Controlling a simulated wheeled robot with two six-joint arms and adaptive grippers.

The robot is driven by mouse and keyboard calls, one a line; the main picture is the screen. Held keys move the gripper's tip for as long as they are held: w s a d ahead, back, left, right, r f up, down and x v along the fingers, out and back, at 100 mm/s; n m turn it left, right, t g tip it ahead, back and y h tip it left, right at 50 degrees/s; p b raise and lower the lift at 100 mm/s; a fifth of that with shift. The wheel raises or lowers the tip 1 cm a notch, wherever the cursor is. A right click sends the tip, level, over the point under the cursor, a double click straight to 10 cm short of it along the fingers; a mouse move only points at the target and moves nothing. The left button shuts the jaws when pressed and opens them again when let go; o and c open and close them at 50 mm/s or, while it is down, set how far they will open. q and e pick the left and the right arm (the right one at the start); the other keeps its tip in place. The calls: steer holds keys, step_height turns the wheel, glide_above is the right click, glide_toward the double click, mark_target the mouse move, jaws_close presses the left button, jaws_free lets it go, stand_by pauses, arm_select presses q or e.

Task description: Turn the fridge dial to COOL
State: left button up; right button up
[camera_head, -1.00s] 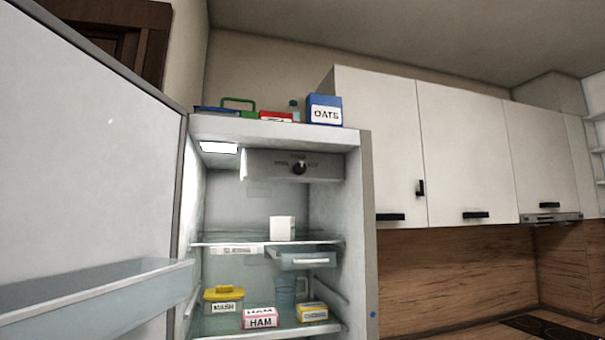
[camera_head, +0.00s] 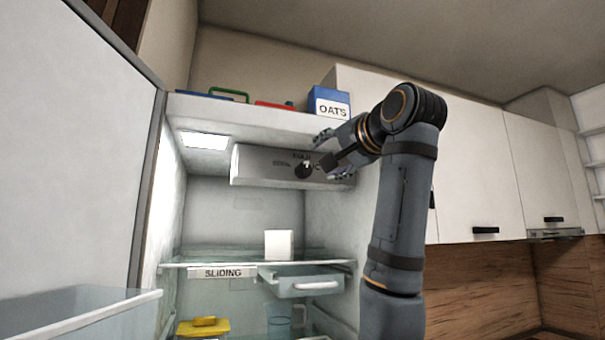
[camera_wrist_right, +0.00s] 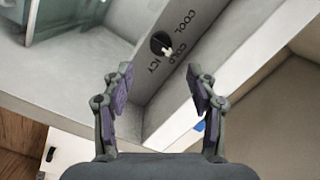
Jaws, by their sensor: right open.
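The fridge dial (camera_head: 304,170) is a dark round knob on a grey control box (camera_head: 262,166) under the fridge's ceiling. In the right wrist view the knob (camera_wrist_right: 161,43) carries a white mark, which appears to lie on the COLD side. The labels COOL, COLD and ICY stand around it. My right gripper (camera_head: 325,156) is open and empty, just right of the dial in the head view. In the right wrist view its two fingers (camera_wrist_right: 160,80) are spread, with the knob beyond the tips and apart from them. My left gripper is not in view.
The fridge door (camera_head: 75,130) stands open at left. A white box (camera_head: 278,244) sits on the glass shelf (camera_head: 215,261) below the dial, above a clear drawer (camera_head: 305,284). A blue OATS box (camera_head: 328,101) stands on top. The space directly below the control box is free.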

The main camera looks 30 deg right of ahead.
mark_target(308, 169)
steer(key=w+p, duration=0.1)
steer(key=w, duration=0.2)
steer(key=w+d+p, duration=0.1)
steer(key=w+p, duration=0.1)
steer(key=w, duration=0.1)
steer(key=w+p, duration=0.1)
steer(key=w, duration=0.2)
steer(key=shift+d+r, duration=0.1)
steer(key=shift+d, duration=0.15)
steer(key=shift+w, duration=0.3)
steer(key=shift+s, duration=0.15)
steer(key=shift+c, duration=0.4)
steer(key=c, duration=1.1)
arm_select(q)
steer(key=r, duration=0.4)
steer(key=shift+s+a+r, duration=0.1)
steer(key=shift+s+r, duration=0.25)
